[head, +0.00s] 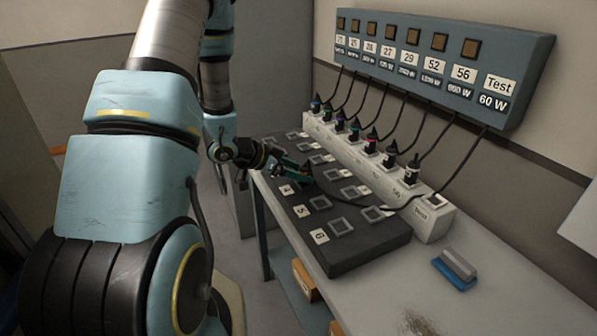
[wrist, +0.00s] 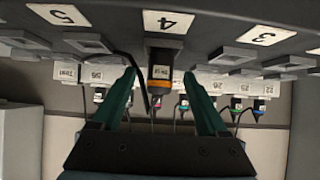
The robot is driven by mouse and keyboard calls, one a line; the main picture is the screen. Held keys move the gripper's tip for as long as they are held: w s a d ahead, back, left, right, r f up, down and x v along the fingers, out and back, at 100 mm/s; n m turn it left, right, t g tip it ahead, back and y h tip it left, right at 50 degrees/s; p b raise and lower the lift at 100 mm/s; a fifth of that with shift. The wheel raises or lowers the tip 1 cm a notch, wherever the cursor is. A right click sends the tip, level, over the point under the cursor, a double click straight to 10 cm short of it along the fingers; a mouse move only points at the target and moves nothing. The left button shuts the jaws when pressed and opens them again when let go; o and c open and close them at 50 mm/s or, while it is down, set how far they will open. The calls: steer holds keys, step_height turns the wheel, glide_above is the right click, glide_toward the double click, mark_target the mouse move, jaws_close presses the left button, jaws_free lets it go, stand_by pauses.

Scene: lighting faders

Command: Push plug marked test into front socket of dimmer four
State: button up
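The dark dimmer box (head: 370,246) lies on the bench, with label 4 (head: 286,190) on its front side; label 4 also shows upside down in the wrist view (wrist: 168,21). A black plug with an orange band (wrist: 161,73) and a small white tag stands at the front socket of dimmer four, which it covers. The tag is too small to read surely. How deep the plug sits cannot be told. My gripper (head: 303,172) is at this socket; in the wrist view its green fingers (wrist: 162,92) are open on either side of the plug, with gaps.
A white socket strip (head: 365,165) with several plugs stands behind the box; its Test socket (head: 436,201) is empty. A black cable runs from the Test 60 W end of the wall panel (head: 440,62) over the box. A blue-grey block (head: 455,268) lies at right.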

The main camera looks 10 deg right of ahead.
steer(key=w+a+r+n+t+y+b, duration=0.15)
steer(key=a+r+n+y, duration=0.25)
steer(key=a, duration=0.6)
steer(key=a+r+n+t+y, duration=0.3)
steer(key=a+r+n+y, duration=0.15)
steer(key=a, duration=0.45)
steer(key=s+n+g+y, duration=0.2)
steer(key=s+n+g, duration=0.3)
steer(key=s, duration=1)
steer(key=shift+s+a+r+g, duration=0.25)
steer(key=shift+a+g, duration=0.1)
